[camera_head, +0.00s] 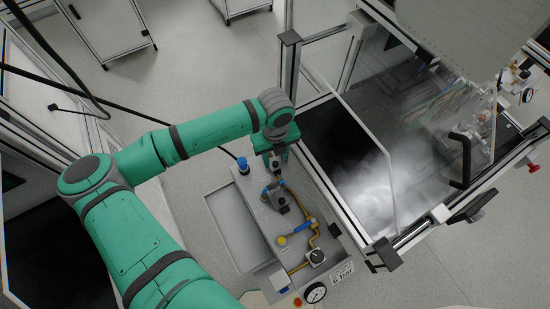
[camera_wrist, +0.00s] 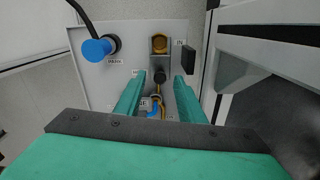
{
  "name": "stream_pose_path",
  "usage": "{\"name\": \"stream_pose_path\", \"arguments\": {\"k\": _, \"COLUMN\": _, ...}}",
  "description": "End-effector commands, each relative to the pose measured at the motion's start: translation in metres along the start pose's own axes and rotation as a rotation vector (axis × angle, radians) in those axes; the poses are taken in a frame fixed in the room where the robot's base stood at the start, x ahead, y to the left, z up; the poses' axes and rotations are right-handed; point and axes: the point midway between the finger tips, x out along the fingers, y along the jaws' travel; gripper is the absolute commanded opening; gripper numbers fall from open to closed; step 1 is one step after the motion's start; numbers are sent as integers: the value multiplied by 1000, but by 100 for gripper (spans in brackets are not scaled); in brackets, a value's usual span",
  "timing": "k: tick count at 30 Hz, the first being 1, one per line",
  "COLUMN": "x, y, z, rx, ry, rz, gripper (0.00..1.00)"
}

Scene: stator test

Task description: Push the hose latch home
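My gripper (camera_head: 275,163) is over the far end of a grey panel (camera_head: 258,222) with hose fittings. In the wrist view its two green fingers (camera_wrist: 160,80) are apart, with a gap between them. A black knob-like part (camera_wrist: 159,77) shows in the gap, and I see no finger touching it. Beyond it a brass fitting (camera_wrist: 159,43) sits in a grey bracket, near a label reading IN. I cannot make out which part is the hose latch or its position. A grey clamp-like part with a blue end (camera_head: 275,188) lies just below the gripper in the head view.
A blue connector (camera_head: 243,165) with a black hose stands left of the gripper; it also shows in the wrist view (camera_wrist: 97,49). Brass pipes, a blue handle (camera_head: 305,227) and a gauge (camera_head: 316,292) are nearer. A clear-panelled enclosure (camera_head: 375,150) stands close on the right.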

Motion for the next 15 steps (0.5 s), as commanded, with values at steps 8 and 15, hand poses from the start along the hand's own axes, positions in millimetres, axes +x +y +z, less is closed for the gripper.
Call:
{"name": "stream_pose_path", "arguments": {"k": 8, "x": -52, "y": 0, "z": 1, "rx": 2, "ry": -4, "rz": -1, "gripper": 36}}
{"name": "stream_pose_path", "arguments": {"k": 15, "x": -85, "y": 0, "z": 0, "rx": 1, "ry": -3, "rz": 0, "gripper": 36}}
